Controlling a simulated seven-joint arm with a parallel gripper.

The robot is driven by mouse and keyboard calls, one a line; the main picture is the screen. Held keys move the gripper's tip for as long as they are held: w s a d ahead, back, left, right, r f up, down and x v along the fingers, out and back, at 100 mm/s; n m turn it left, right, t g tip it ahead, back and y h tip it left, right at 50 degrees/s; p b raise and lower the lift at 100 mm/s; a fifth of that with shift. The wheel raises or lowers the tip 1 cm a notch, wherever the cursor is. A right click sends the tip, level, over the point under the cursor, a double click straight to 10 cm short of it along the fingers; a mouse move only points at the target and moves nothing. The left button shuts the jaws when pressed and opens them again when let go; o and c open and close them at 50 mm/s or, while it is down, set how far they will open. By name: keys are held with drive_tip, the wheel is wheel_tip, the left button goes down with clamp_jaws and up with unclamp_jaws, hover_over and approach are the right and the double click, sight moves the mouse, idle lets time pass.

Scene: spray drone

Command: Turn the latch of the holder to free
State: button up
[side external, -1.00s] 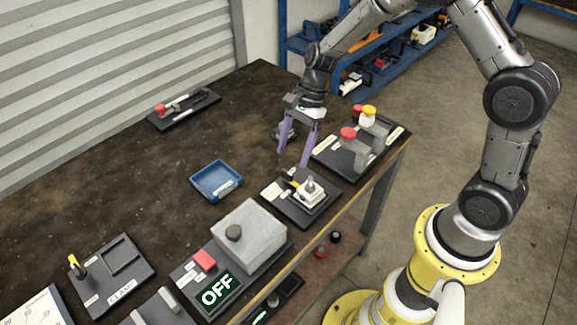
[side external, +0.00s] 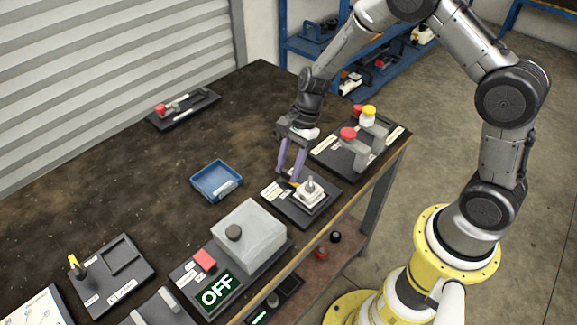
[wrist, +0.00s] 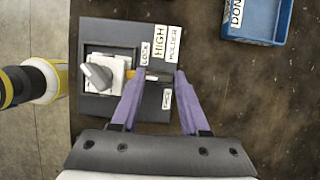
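The holder (side external: 323,207) is a dark plate carrying a white block with a grey knob. In the wrist view its plate (wrist: 100,31) bears labels reading LOCK, HIGH HOLDER and FREE. The latch (wrist: 152,77), a small bar with a yellow part, lies beside the white block (wrist: 118,75), between the LOCK and FREE labels. My gripper (side external: 289,174) has two purple fingers pointing down at the latch. In the wrist view my gripper (wrist: 160,74) is open, with a gap between the fingertips and the latch between them. Contact with the latch cannot be told.
A blue tray (side external: 202,193) lies left of the holder. A stand with red and yellow knobs (side external: 348,134) is just behind, to the right. The table's right edge is close to the holder.

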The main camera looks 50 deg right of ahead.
clamp_jaws()
drive_tip(key=shift+n, duration=0.5)
drive_tip(key=n+g, duration=0.1)
drive_tip(key=n, duration=0.2)
drive_tip(key=shift+w+g, duration=0.15)
drive_tip(key=shift+g, duration=0.15)
drive_tip(key=n+g+h, duration=0.1)
drive_tip(key=n, duration=0.2)
drive_tip(key=shift+n, duration=0.4)
drive_tip(key=n, duration=0.2)
drive_tip(key=n+g+h, duration=0.1)
drive_tip(key=n, duration=0.2)
drive_tip(key=shift+w+a+h, duration=0.15)
drive_tip(key=shift+a+h, duration=0.05)
drive_tip(key=shift+h, duration=0.1)
drive_tip(key=shift+a+n+g+h, duration=0.15)
drive_tip(key=shift+n+h, duration=0.3)
drive_tip(key=shift+n, duration=0.75)
drive_tip(key=shift+d+n+g+h, duration=0.1)
drive_tip(key=shift+n+g+h, duration=0.25)
drive_tip(key=shift+n, duration=0.85)
